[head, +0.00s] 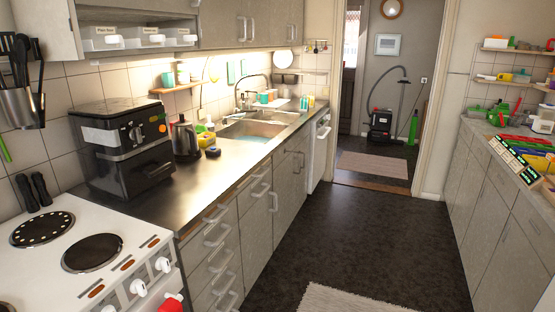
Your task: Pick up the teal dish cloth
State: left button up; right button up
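I cannot single out the teal dish cloth with certainty. A flat teal-green piece (231,72) hangs on the tiled wall above the counter, left of the tap, with a paler green piece beside it. It is too small to tell whether it is cloth. Neither of my grippers is in view.
A white cooker (130,255) stands at the near left, with a red item (172,303) at its front. A black oven (125,150), a kettle (186,138) and a sink (252,129) follow along the left counter. The dark floor (345,225) between the counters is clear except for mats.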

aim_at(304, 103)
jog(key=i+u, duration=0.1)
jog(key=i, duration=0.55)
jog(key=i+l+u, duration=0.1)
jog(key=i, duration=0.5)
jog(key=i+l+u, duration=0.15)
jog(key=i, duration=0.5)
jog(key=i+l+z, duration=0.85)
jog(key=i+z, duration=0.4)
jog(key=i+l+u, duration=0.1)
jog(key=i, duration=0.5)
jog(key=i+l+u, duration=0.1)
jog(key=i, duration=0.55)
jog(key=i+l+u, duration=0.1)
jog(key=i+u, duration=0.15)
jog(key=u, duration=0.2)
jog(key=i+l+u, duration=0.2)
jog(key=u, duration=0.25)
jog(key=i+l+u, duration=0.25)
jog(key=u, duration=0.2)
jog(key=i+l+u, duration=0.15)
jog(key=l+u, duration=0.3)
jog(key=j, duration=0.1)
